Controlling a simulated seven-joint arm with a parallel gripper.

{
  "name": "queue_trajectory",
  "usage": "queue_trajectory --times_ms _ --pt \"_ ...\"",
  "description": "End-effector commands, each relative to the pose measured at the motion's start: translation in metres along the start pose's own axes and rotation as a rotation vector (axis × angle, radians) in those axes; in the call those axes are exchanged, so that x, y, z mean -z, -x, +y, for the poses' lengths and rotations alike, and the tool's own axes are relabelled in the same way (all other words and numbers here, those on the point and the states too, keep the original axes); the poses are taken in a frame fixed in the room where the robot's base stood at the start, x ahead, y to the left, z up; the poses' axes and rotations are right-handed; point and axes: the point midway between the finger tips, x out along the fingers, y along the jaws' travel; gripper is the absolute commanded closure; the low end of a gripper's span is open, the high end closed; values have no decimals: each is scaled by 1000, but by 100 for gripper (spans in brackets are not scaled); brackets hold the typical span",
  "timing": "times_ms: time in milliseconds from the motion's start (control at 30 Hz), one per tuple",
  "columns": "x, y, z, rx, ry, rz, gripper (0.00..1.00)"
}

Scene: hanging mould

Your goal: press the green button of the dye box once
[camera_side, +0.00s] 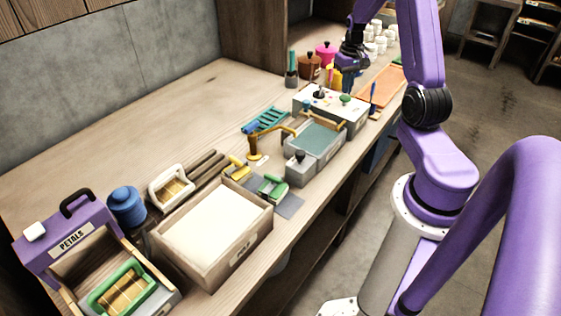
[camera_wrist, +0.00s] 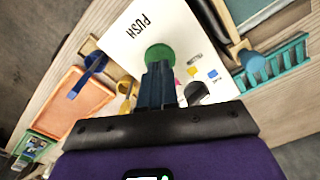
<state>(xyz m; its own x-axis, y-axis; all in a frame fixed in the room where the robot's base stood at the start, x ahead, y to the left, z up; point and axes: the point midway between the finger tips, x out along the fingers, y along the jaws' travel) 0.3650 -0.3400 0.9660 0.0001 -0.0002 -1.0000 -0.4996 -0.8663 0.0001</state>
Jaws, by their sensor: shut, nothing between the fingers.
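The dye box (camera_side: 325,106) is a pale box on the bench, and its top also shows in the wrist view (camera_wrist: 133,38) with the word PUSH. Its green button (camera_side: 345,99) is a round cap near the right end of the top. In the wrist view the green button (camera_wrist: 159,52) lies just beyond my fingertips, which overlap its lower edge. My gripper (camera_wrist: 158,70) is shut and empty, pointing down over the box. In the side view my gripper (camera_side: 349,72) is above and behind the button. I cannot tell whether the tips touch it.
A dark knob (camera_side: 319,93) stands on the same box top. An orange tray (camera_side: 380,87) lies to the right, and a blue-handled tool (camera_wrist: 88,72) is near it. A grey-blue vat (camera_side: 315,143) stands in front, with a teal rack (camera_side: 266,121) to the left.

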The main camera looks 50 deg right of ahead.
Motion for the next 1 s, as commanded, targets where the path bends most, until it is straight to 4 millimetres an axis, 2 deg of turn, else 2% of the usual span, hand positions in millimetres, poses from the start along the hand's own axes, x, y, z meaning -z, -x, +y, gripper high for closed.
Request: queue_trajectory --times_ms 500,1000 --pt "0 -1 0 0 0 0 100" --pt "0 -17 0 0 0 -2 100"
